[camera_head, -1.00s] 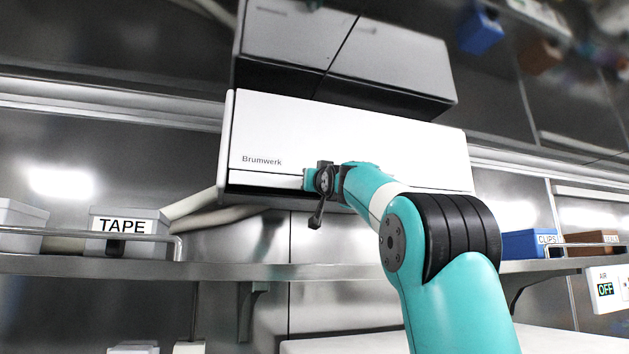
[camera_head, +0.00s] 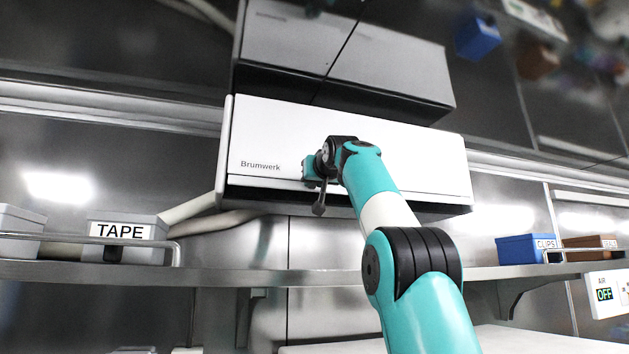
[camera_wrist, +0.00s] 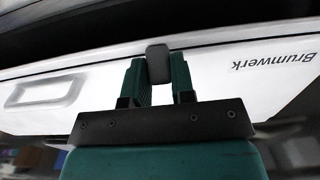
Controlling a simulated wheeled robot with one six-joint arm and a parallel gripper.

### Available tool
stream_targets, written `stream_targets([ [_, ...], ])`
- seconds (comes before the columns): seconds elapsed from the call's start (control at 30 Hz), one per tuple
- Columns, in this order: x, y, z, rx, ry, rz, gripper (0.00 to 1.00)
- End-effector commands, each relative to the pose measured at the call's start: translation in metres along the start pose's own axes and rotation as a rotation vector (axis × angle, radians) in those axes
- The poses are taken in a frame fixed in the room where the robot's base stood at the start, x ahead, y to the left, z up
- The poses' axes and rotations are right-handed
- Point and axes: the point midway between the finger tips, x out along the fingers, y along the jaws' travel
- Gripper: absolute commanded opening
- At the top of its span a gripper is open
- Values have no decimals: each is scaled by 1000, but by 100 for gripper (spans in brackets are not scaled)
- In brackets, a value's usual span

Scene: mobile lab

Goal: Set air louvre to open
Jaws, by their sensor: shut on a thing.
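The air louvre is on a wide white wall unit (camera_head: 270,130) marked "Brumwerk", in the upper middle of the head view. Its front has a line near the lower edge, with a dark band beneath. My gripper (camera_head: 312,168) is at the lower front of this unit, right of the lettering. In the wrist view, the two green fingers of my gripper (camera_wrist: 160,82) are shut on a small dark grey tab (camera_wrist: 157,62) at the panel's edge. The "Brumwerk" lettering is to the right of it there. My arm hides part of the lower front in the head view.
A shelf (camera_head: 330,277) below holds a TAPE bin (camera_head: 130,235) at left and a blue CLIPS bin (camera_head: 522,249) at right. A wall panel (camera_head: 604,295) at right reads AIR OFF. A pale pipe (camera_head: 195,208) runs left of the unit.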

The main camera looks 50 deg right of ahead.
Motion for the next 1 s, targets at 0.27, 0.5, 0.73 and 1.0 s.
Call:
stream_targets([
  [0.27,-1,0,-2,1,7,0,0],
  [0.5,-1,0,-2,0,5,0,49],
  [0.73,-1,0,-1,0,3,0,49],
  [1.0,-40,1,3,-1,8,2,49],
])
